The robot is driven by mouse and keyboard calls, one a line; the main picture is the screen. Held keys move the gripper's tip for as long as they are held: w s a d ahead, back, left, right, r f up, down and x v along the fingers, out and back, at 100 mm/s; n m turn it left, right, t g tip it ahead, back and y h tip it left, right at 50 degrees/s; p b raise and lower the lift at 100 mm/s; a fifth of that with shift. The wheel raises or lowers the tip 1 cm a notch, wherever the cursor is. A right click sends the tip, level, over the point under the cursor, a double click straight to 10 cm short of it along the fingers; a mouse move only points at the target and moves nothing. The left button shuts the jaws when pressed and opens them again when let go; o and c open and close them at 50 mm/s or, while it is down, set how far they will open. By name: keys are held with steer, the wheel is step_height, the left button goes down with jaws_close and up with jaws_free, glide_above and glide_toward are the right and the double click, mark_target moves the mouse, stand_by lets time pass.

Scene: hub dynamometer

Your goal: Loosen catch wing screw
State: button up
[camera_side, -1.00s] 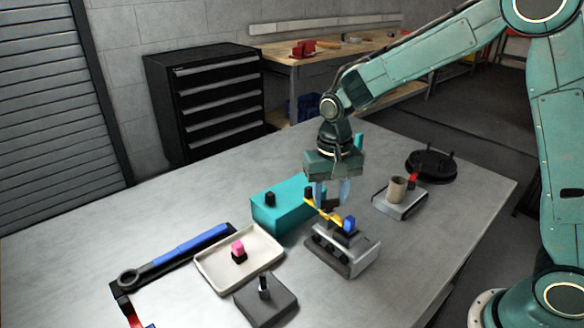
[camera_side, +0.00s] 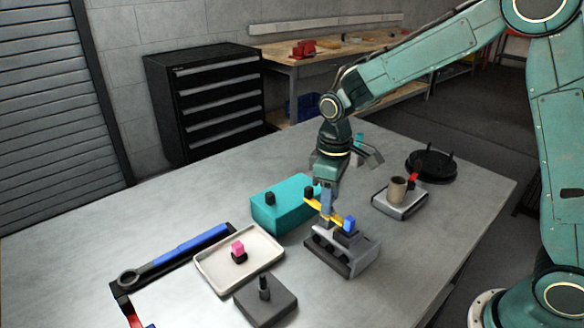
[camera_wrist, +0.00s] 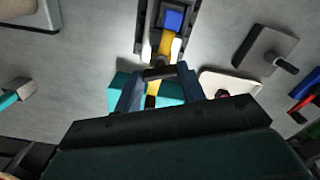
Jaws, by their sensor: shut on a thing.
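The catch fixture is a grey metal block (camera_side: 355,260) on the table with a yellow bar (camera_side: 336,217) across its top. A blue block (camera_side: 349,223) sits at one end of the bar and a black knob (camera_side: 308,192) at the other. My gripper (camera_side: 327,208) points down over the middle of the bar. In the wrist view its fingers (camera_wrist: 158,75) are closed on a dark crosspiece (camera_wrist: 158,72) above the bar, which looks like the wing screw. The fingers mostly hide the screw in the side view, and its thread is not visible.
A teal box (camera_side: 285,207) stands close behind the fixture. A cream tray (camera_side: 212,268) with a pink-topped part and a dark grey block (camera_side: 266,302) lie to the left. A grey stand with a tan cup (camera_side: 397,190) and a black disc (camera_side: 432,165) are at right.

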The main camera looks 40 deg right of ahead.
steer(key=n, duration=1.2)
steer(key=shift+n, duration=0.4)
steer(key=o, duration=1)
steer(key=shift+r, duration=0.1)
step_height(320, 180, up, 14)
steer(key=shift+f, duration=0.15)
stand_by(0.5)
steer(key=s+d+m+t, duration=0.1)
steer(key=s+m+t, duration=0.1)
steer(key=s+m, duration=0.4)
steer(key=s+d+m+t, duration=0.1)
steer(key=s+d+m, duration=0.1)
steer(key=s+m, duration=0.4)
steer(key=s+d+m+t, duration=0.2)
steer(key=s+m, duration=0.4)
steer(key=s, duration=0.5)
steer(key=shift+r+t, duration=0.25)
steer(key=shift+t, duration=0.05)
